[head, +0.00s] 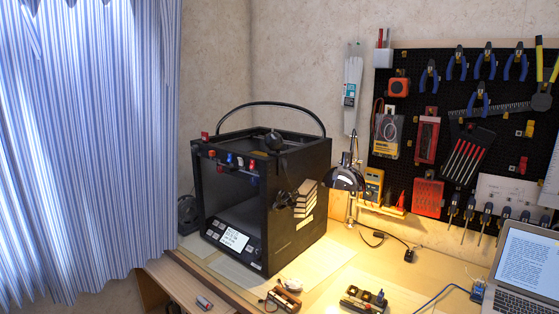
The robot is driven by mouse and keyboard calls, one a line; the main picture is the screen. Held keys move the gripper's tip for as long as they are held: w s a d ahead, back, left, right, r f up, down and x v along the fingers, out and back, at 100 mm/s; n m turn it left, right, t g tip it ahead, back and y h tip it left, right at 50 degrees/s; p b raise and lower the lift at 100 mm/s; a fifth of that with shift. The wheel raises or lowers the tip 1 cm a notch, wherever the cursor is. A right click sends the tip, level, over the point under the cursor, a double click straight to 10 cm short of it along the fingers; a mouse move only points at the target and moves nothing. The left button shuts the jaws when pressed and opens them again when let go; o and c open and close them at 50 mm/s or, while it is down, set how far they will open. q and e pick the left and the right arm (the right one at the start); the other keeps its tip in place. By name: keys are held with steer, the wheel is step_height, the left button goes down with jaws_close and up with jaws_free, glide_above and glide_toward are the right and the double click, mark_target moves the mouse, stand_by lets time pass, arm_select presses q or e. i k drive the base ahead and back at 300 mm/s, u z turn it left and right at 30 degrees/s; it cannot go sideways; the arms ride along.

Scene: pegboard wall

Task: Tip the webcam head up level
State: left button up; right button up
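The printer stands at the left end of the desk. Neither of my grippers shows in the head view.
A lit desk lamp (343,178) stands right of the printer. A laptop (525,265) is at the right edge. A pegboard (445,65) with several tools hangs behind. Small items lie along the desk's front, including a dark device (363,300). A striped curtain (90,140) hangs at left.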

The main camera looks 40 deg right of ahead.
mark_target(274, 141)
steer(key=k, duration=0.65)
steer(key=z, duration=0.6)
steer(key=i, duration=1.3)
steer(key=u, duration=0.35)
